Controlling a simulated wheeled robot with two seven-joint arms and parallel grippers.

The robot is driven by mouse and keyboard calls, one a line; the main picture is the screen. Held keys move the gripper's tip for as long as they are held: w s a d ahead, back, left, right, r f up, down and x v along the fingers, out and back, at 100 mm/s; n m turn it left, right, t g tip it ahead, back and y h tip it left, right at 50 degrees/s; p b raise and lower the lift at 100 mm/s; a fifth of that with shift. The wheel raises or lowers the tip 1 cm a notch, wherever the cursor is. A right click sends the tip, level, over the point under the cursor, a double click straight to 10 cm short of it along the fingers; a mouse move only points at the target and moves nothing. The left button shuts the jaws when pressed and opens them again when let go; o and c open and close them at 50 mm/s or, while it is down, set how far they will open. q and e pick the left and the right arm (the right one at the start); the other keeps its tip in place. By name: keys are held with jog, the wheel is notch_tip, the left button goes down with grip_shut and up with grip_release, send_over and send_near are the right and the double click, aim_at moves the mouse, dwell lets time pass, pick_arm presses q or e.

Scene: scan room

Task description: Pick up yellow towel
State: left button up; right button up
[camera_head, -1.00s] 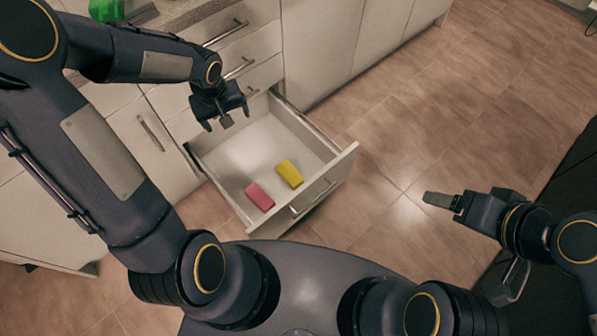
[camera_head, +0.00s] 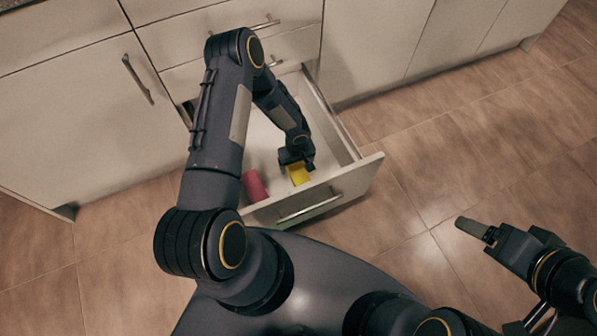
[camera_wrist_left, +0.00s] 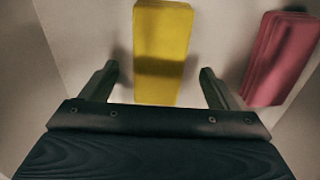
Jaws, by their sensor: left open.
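The yellow towel (camera_head: 299,174) is a small folded block lying in the open drawer (camera_head: 338,185). My left gripper (camera_head: 297,158) is down inside the drawer, right over the towel, and hides part of it. In the left wrist view the yellow towel (camera_wrist_left: 162,52) stands out between and beyond the two spread fingers (camera_wrist_left: 158,88), with a gap on each side. The left gripper is open and holds nothing. My right gripper (camera_head: 475,230) is over the floor at the right, away from the drawer; its finger opening is unclear.
A pink towel (camera_head: 255,186) lies in the drawer to the left of the yellow one; it also shows at the right in the left wrist view (camera_wrist_left: 283,58). Drawer walls close in around the left gripper. Cabinet fronts (camera_head: 75,110) stand behind; the floor at right is clear.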

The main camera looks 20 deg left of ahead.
aim_at(298, 169)
pick_arm(q)
notch_tip(298, 169, down, 4)
jog(key=shift+d+f+b, duration=0.1)
jog(key=shift+b, duration=0.45)
jog(key=c, duration=1.1)
